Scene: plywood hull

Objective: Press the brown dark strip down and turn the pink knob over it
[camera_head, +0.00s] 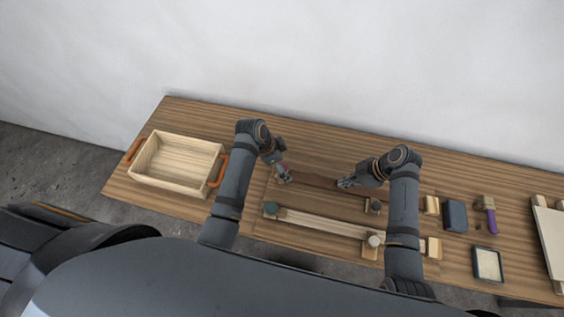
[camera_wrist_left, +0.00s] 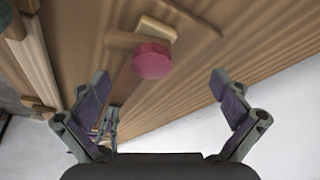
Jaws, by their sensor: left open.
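The brown dark strip (camera_head: 316,180) lies on the wooden board between my two grippers in the head view. The pink knob (camera_wrist_left: 152,60) stands at the strip's left end, beside a pale block (camera_wrist_left: 158,28); in the head view my left gripper mostly covers it. My left gripper (camera_head: 287,178) is open and empty over that end. In the left wrist view its fingers (camera_wrist_left: 170,100) are spread wide, with the knob beyond them and not between them. My right gripper (camera_head: 345,183) is low at the strip's right part; its jaw opening is too small to tell.
A pale strip (camera_head: 320,222) lies nearer me, with a teal knob (camera_head: 270,208) and a white knob (camera_head: 374,240). A grey-brown knob (camera_head: 376,206) is by my right arm. A wooden tray (camera_head: 178,183) is left; a dark block (camera_head: 455,216) and purple-handled brush (camera_head: 491,218) are right.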

